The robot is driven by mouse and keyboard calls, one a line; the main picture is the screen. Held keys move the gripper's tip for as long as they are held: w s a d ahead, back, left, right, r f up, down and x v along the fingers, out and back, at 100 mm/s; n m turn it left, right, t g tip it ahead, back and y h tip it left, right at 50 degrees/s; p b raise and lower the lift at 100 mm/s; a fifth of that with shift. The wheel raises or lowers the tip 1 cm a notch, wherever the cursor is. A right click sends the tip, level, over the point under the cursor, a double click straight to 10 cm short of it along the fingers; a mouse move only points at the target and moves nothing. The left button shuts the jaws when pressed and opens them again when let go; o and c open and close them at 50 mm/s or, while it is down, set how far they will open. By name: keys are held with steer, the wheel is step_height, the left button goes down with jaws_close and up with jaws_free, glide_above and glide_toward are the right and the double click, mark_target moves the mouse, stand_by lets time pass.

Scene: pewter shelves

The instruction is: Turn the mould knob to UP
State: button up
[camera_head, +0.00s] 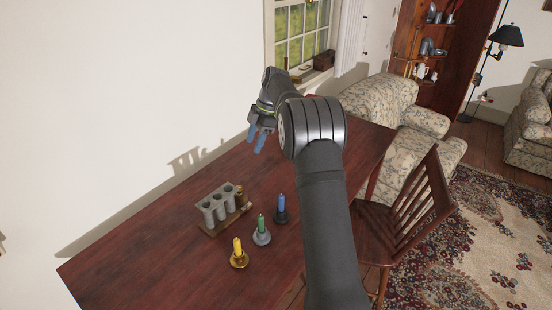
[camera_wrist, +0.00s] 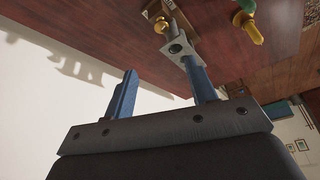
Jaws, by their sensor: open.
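The candle mould (camera_head: 215,203) stands on the table in the head view, a row of grey tubes with a holed top plate on a wooden base. Any knob marking is too small to read. My gripper (camera_head: 256,143) is open and empty, above and behind the mould, apart from it. Its blue fingers also show in the wrist view (camera_wrist: 158,68).
Yellow (camera_head: 239,250), green (camera_head: 262,230) and blue (camera_head: 281,210) candles stand in holders in front and right of the mould. The wall is close behind the table (camera_head: 150,250). A wooden chair (camera_head: 405,205) is at the right. The table's left part is clear.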

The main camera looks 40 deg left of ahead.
steer(key=s+a+r+n+t+h, duration=0.1)
steer(key=s+a+n+t+h, duration=0.15)
steer(key=s+n+t, duration=0.35)
steer(key=f, duration=0.5)
steer(key=f+g, duration=0.1)
steer(key=f, duration=0.5)
steer(key=f+m+g, duration=0.1)
steer(key=f, duration=0.5)
steer(key=shift+s+a+f+y, duration=0.15)
steer(key=shift+s+a+y, duration=0.1)
steer(key=shift+s+a, duration=0.1)
steer(key=c, duration=1)
